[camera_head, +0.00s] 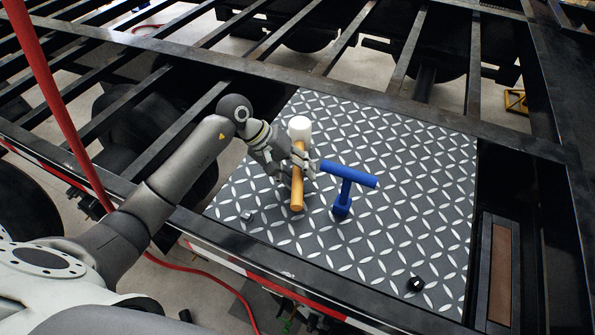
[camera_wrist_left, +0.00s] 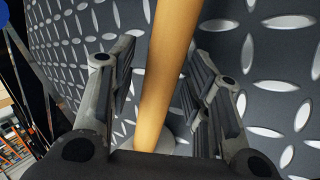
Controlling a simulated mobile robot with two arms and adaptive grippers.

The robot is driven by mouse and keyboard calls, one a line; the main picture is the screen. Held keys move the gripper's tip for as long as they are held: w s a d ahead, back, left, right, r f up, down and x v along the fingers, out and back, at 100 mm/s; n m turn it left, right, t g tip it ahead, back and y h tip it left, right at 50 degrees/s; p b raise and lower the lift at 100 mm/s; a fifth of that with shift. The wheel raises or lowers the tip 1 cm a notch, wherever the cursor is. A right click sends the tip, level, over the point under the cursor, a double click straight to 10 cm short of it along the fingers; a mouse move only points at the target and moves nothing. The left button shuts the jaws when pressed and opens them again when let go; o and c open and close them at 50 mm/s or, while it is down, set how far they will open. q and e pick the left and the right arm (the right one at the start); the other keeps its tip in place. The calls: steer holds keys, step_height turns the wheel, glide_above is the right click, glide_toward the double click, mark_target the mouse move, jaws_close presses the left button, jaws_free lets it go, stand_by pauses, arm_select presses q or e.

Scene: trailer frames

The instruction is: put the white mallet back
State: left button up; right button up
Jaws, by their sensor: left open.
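The white mallet has a white head (camera_head: 299,127) and a wooden handle (camera_head: 297,192) below it in the head view. I cannot tell whether it rests on the plate. My left gripper (camera_head: 304,168) is at the upper part of the handle. In the left wrist view the handle (camera_wrist_left: 165,75) runs between the two open fingers, with a gap visible on each side. A pale round part (camera_wrist_left: 182,138) shows at the handle's lower end there, partly hidden by the gripper. My right gripper is not in view.
A blue T-shaped mallet (camera_head: 348,176) stands just right of the gripper on the diamond-patterned plate (camera_head: 410,190). Dark frame beams surround the plate.

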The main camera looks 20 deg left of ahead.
arm_select(q)
steer(key=shift+r, duration=0.1)
steer(key=shift+a+r, duration=0.25)
steer(key=b+v, duration=0.3)
steer(key=v, duration=0.8)
steer(key=shift+r, duration=0.2)
